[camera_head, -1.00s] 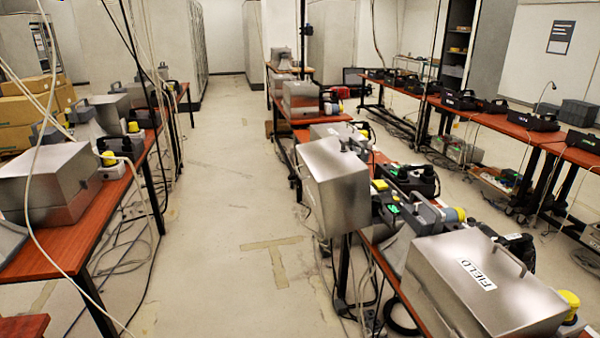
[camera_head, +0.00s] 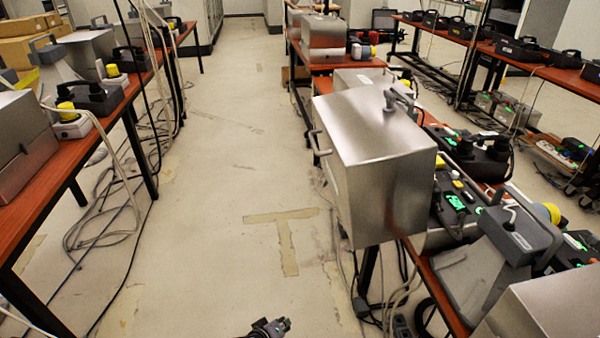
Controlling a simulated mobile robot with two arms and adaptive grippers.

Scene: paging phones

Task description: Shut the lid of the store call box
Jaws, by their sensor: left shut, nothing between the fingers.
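A large brushed-metal box lid (camera_head: 365,160) stands out past the left edge of the right-hand table row, with a handle on its left side. It looks swung open beside exposed dark units with green lit displays (camera_head: 456,200). No name is readable on it, so I cannot tell for sure that it is the store call box. My left gripper (camera_head: 270,327) is at the bottom edge, low over the floor, shut and empty. It is well below and left of the lid, not touching it. My right gripper is not in view.
A closed metal box (camera_head: 550,310) is cut off at the lower right. A grey handset unit (camera_head: 510,235) stands between it and the lid. Another table row (camera_head: 110,110) runs along the left, with cables beneath. The floor aisle (camera_head: 230,150) between the rows is clear.

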